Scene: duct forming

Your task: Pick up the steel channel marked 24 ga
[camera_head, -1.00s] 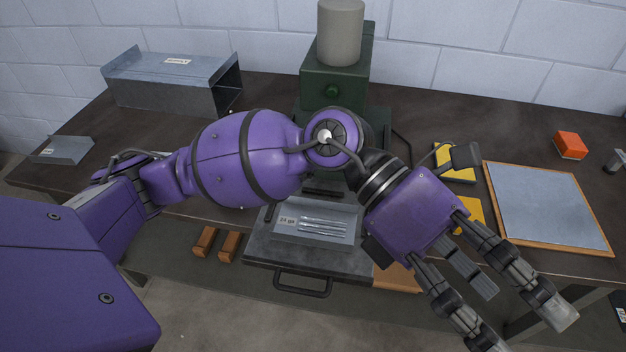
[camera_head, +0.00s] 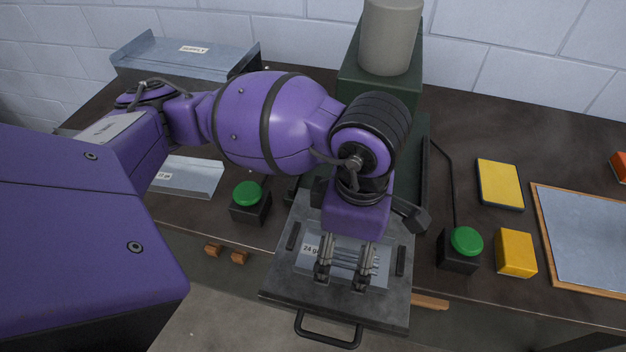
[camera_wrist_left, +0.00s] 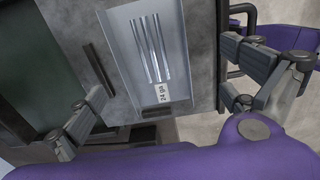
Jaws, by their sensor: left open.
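The steel channel marked 24 ga (camera_head: 305,266) lies on the dark sliding plate (camera_head: 282,283) in front of the press. It is a shallow grey channel with bright lengthwise ridges and a white label, which also shows in the left wrist view (camera_wrist_left: 142,40). My left gripper (camera_head: 341,282) is open, pointing down over the channel and partly covering it in the head view. In the left wrist view its fingers (camera_wrist_left: 162,88) stand apart on either side of the channel, near the label end. I cannot tell the exact height gap. My right gripper is not in view.
The green press (camera_head: 352,78) stands behind the plate. Green buttons (camera_head: 247,195) (camera_head: 466,241) flank it. Another labelled channel (camera_head: 196,172) lies left, before a SUPPLY duct (camera_head: 160,62). Yellow blocks (camera_head: 500,184) (camera_head: 515,252) and a framed sheet (camera_head: 590,235) lie right. The plate's handle (camera_head: 328,340) juts forward.

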